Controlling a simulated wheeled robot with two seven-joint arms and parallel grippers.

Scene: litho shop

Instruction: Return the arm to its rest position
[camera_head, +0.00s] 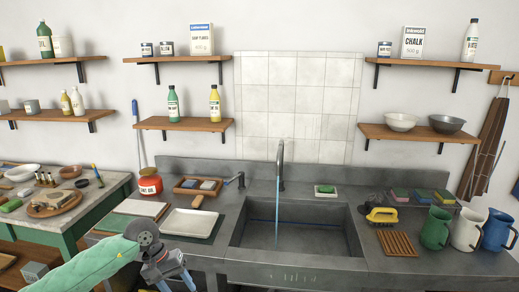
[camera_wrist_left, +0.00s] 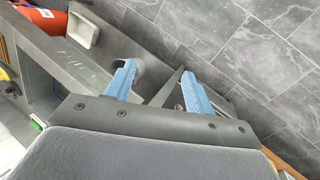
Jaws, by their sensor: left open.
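My left arm comes in at the lower left of the head view in a green sleeve. My left gripper (camera_head: 176,280) is in front of the counter's front edge, below the white tray (camera_head: 190,223), and points down. In the left wrist view the two blue fingers of the left gripper (camera_wrist_left: 158,88) are spread apart with nothing between them. Grey floor tiles (camera_wrist_left: 265,45) show beyond the fingers. My right gripper is in neither view.
The grey counter (camera_head: 215,236) holds a sink (camera_head: 300,240) with water running from the tap (camera_head: 280,165). A red jar (camera_head: 150,184) and a wooden tray (camera_head: 199,187) stand behind the white tray. Jugs (camera_head: 467,231) stand at right. A green table (camera_head: 75,226) is at left.

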